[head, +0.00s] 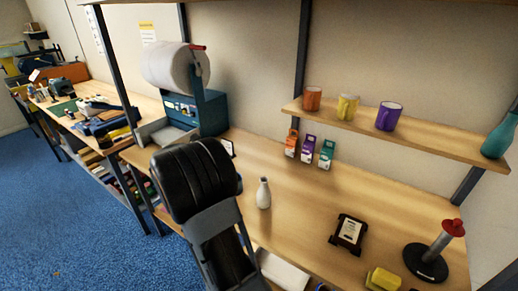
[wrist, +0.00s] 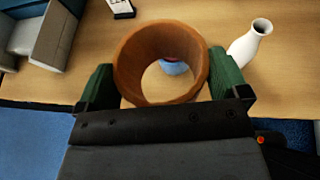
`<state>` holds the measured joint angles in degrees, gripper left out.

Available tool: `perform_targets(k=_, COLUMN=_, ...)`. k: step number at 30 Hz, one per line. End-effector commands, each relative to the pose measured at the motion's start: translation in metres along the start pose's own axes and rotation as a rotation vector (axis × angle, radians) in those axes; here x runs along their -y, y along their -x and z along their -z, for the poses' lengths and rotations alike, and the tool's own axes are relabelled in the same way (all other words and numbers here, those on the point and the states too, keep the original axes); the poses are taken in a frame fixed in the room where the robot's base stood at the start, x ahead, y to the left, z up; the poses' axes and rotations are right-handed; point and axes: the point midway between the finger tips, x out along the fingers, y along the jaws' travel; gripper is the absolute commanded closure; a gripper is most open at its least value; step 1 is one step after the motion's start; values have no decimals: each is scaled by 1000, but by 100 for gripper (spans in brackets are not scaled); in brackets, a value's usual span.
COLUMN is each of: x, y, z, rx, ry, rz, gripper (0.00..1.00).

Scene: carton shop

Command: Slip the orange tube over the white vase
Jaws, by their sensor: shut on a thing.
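The orange tube (wrist: 130,62) shows in the wrist view as a wide open ring, clasped between the green fingers of my gripper (wrist: 163,82). I look into its opening and see tabletop and a small blue shape through it. The white vase (head: 263,194) stands upright on the bench in the head view, narrow neck up. It also shows in the wrist view (wrist: 249,43), to the right of the tube and apart from it. The tube and fingers cannot be made out in the head view, where my dark arm fills the lower middle.
Three small cartons (head: 308,148) stand behind the vase, under a shelf (head: 427,134) with mugs. A black framed card (head: 348,233), a yellow block (head: 382,279) and a red-topped post on a black base (head: 426,264) are to the right. Bench around the vase is clear.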

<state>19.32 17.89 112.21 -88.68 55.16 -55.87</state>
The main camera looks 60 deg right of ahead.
Motion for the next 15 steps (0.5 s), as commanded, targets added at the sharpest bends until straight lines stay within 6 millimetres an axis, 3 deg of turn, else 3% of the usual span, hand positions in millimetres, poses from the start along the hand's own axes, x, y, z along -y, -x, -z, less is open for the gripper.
perform_targets(k=1, x=20, y=-17, z=-16, rx=-1, ry=-43, rz=104, gripper=29)
perform_targets(k=6, x=83, y=-57, z=-46, rx=-1, ry=-169, rz=411, gripper=29)
perform_targets(k=9, x=115, y=-70, z=-56, rx=-1, ry=-227, rz=554, gripper=29)
perform_targets(k=15, x=154, y=-83, z=-63, rx=-1, ry=-302, rz=732, gripper=29)
